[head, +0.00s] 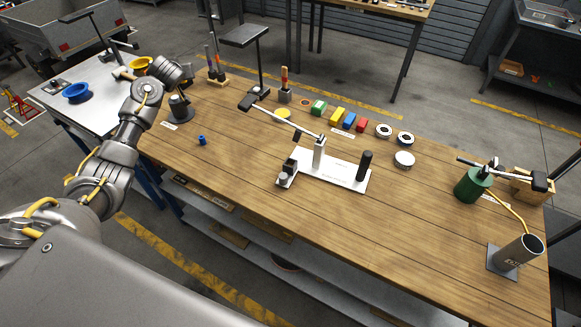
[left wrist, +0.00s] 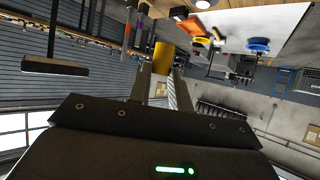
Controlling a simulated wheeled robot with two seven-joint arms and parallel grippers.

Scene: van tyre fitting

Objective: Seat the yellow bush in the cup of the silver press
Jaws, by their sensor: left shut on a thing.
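My left gripper (head: 184,74) is over the far left end of the wooden bench. In the left wrist view it is shut on the yellow bush (left wrist: 163,57), a short cylinder that sticks out beyond the fingertips. In the head view I cannot make out the bush at the gripper. The silver press (head: 334,176) stands mid-bench on a pale base plate, well to the right of the gripper. Its lever (head: 290,122) is raised to the left, and a small silver cup (head: 283,180) appears at its front left corner. The inside of the cup cannot be seen clearly. My right gripper is not in view.
A small blue part (head: 201,140) lies on the bench between gripper and press. Coloured blocks (head: 349,121) and white rings (head: 405,138) lie behind the press. A green press (head: 470,187) and grey tube (head: 517,252) stand right. The front middle of the bench is clear.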

